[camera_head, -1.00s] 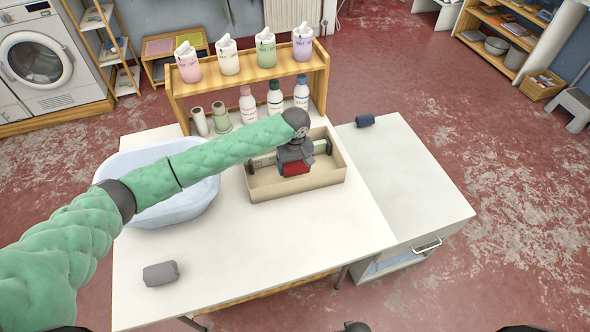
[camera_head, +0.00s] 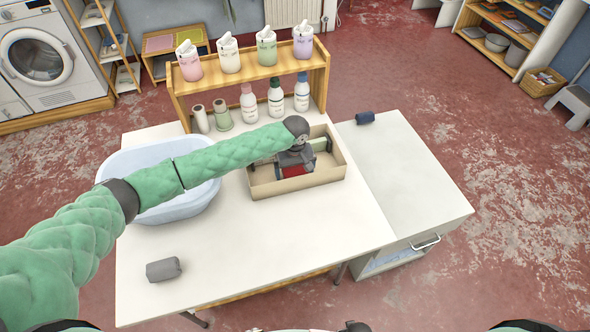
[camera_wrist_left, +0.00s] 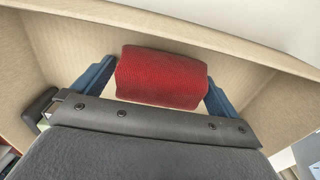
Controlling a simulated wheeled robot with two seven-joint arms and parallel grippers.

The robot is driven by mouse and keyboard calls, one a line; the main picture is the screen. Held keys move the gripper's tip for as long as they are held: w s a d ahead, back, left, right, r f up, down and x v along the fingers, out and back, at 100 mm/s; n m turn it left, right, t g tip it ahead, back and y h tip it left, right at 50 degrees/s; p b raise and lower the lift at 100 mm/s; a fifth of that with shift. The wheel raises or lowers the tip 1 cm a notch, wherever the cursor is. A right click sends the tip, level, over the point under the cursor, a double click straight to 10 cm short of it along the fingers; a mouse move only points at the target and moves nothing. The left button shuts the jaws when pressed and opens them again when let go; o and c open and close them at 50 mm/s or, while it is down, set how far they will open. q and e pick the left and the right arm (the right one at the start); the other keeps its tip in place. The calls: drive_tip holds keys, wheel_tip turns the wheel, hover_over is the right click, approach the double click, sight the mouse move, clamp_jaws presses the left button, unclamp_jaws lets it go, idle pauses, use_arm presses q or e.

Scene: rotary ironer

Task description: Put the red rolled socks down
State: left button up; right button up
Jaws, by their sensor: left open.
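The red rolled socks (camera_wrist_left: 162,77) lie in the shallow beige box (camera_head: 310,181) on the white table. In the head view only a small part of the red socks (camera_head: 294,171) shows beneath my left gripper (camera_head: 293,166). My left gripper is open inside the box, with its two blue fingers (camera_wrist_left: 160,88) on either side of the socks. In the left wrist view the socks sit between the fingers, close to the box floor and a wall. Whether they touch the floor is hard to tell. My right gripper is not in view.
A pale green bar-like thing (camera_head: 320,145) is also in the box. A light blue basin (camera_head: 180,208) stands left of it. A grey roll (camera_head: 163,270) lies at the front left, a dark blue roll (camera_head: 365,118) at the right. A wooden shelf (camera_head: 250,78) with bottles stands behind.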

use_arm(q)
drive_tip(key=shift+r, duration=0.15)
wheel_tip(320, 180, up, 11)
drive_tip(key=b, duration=0.3)
drive_tip(key=shift+f, duration=0.2)
drive_tip(key=shift+r, duration=0.65)
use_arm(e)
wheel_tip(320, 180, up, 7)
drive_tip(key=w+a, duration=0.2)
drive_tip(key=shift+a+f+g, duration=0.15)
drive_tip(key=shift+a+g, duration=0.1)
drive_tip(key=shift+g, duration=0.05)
